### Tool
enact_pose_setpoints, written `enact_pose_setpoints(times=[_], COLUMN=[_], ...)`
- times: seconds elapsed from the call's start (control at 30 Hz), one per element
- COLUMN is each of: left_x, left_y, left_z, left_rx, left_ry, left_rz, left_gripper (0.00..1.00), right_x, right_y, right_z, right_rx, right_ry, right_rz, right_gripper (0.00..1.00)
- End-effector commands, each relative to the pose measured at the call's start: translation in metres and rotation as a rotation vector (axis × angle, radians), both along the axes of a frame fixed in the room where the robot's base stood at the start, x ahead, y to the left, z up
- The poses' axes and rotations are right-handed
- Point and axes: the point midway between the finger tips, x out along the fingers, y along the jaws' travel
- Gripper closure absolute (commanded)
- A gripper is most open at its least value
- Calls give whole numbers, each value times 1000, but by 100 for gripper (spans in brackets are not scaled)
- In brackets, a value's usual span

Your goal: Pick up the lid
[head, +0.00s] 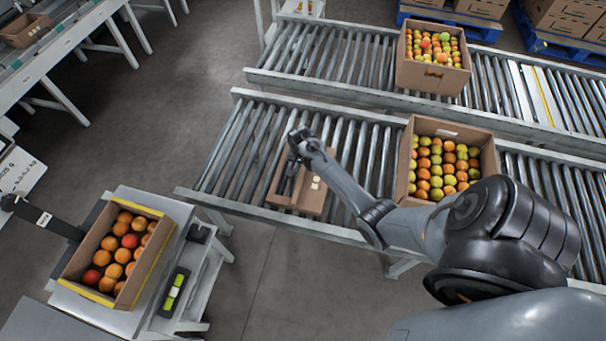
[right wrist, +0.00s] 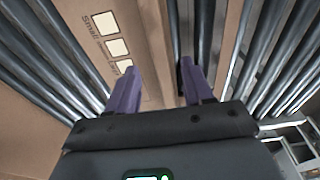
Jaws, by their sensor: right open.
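The lid (head: 313,203) is a shallow brown cardboard piece lying on the near roller conveyor, left of an open fruit carton, with pale label squares on it. In the right wrist view, its brown surface (right wrist: 150,40) with printed label squares fills the middle. My right gripper (head: 287,180) is over the lid in the head view, and my arm hides part of it. In the right wrist view, its two purple fingers (right wrist: 160,72) are apart and point at the lid, with nothing clearly gripped. Whether they touch it I cannot tell. My left gripper is not in view.
Another filled carton (head: 432,78) is on the far conveyor. Rollers left of the lid are clear.

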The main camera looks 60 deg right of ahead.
Motion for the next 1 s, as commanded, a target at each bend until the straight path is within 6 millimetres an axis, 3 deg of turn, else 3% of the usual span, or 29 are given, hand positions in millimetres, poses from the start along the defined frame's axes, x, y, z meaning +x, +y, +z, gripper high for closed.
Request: enact_pose_setpoints(times=[0.03,0.23,0.57,0.9,1.0], left_x=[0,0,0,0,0], left_y=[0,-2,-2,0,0], left_z=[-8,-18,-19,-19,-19], left_rx=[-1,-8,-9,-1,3], left_ry=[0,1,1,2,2], left_rz=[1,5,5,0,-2], left_gripper=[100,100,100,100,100], right_x=[0,1,1,1,2], right_y=[0,-3,-4,-4,-4], right_z=[-12,-34,-38,-38,-37], right_rx=[1,0,1,1,0], right_ry=[2,2,1,1,1], right_rz=[0,0,0,0,0], right_gripper=[49,49,49,98,100])
